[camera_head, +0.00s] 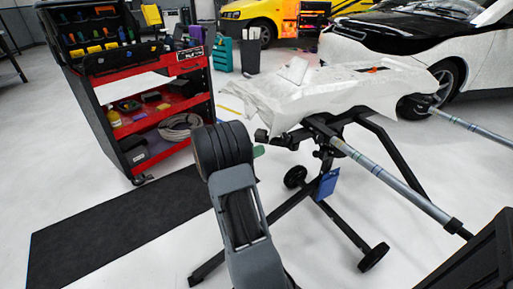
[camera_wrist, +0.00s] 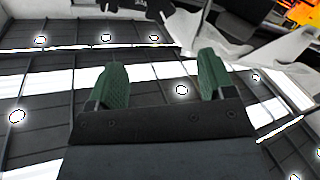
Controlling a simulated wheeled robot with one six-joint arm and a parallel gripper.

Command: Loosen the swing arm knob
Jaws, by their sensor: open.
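A wheeled black stand (camera_head: 325,126) holds a part draped in white wrap (camera_head: 330,88), with long grey poles (camera_head: 395,180) reaching to the right. A small black piece (camera_head: 261,135) sticks out at the left end of the stand's frame; I cannot tell whether it is the swing arm knob. My gripper (camera_head: 258,151) mostly hides behind my own arm in the head view, with a green fingertip showing close to that piece. In the wrist view my gripper (camera_wrist: 162,72) has its two green fingers wide apart with nothing between them. Dark shapes (camera_wrist: 140,6) show beyond the fingertips.
A red and black tool cart (camera_head: 140,90) stands at the left, by a black mat (camera_head: 110,225). A blue tag (camera_head: 327,185) hangs low on the stand. A yellow car (camera_head: 255,15) and a black and white car (camera_head: 410,35) are behind.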

